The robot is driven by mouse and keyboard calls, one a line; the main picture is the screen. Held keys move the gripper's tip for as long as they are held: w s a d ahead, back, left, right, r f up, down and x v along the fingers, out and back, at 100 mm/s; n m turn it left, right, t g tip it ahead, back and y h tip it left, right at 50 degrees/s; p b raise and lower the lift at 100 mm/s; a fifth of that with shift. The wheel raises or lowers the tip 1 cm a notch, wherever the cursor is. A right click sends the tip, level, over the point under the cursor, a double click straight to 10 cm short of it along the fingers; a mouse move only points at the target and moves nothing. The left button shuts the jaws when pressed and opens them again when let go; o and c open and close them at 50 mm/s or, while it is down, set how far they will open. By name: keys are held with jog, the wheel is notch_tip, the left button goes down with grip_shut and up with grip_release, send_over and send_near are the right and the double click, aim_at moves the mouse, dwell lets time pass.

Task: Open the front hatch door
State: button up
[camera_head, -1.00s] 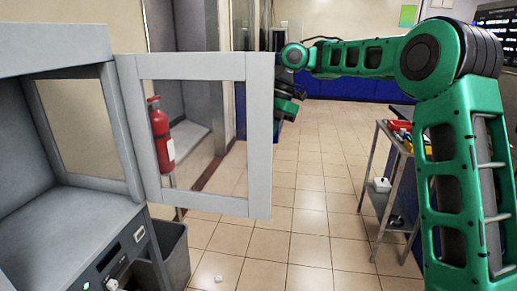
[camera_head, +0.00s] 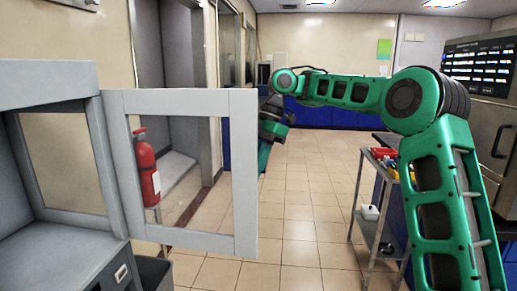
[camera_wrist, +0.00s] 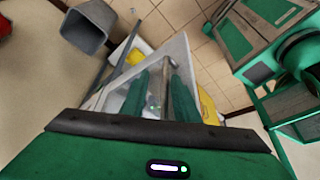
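The front hatch door (camera_head: 243,170), a grey frame around a see-through pane, stands swung out from the grey cabinet (camera_head: 50,85) at the left. My gripper (camera_head: 268,132) is beyond the door's right edge in the head view, partly hidden by the frame. In the wrist view, my gripper's two green fingers (camera_wrist: 158,98) stand apart, with a visible gap between them. A thin metal bar (camera_wrist: 169,62), seemingly a handle, runs beside or into this gap. Contact with it cannot be made out.
A red fire extinguisher (camera_head: 146,168) shows through the pane. A metal cart (camera_head: 362,195) with coloured items stands at the right, below my arm. A grey bin (camera_wrist: 85,28) stands near the cabinet. The tiled floor (camera_head: 300,215) between door and cart is clear.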

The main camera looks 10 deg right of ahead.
jog(key=v, duration=0.7)
jog(key=shift+w+r, duration=0.15)
jog(key=shift+r, duration=0.15)
dwell(0.3)
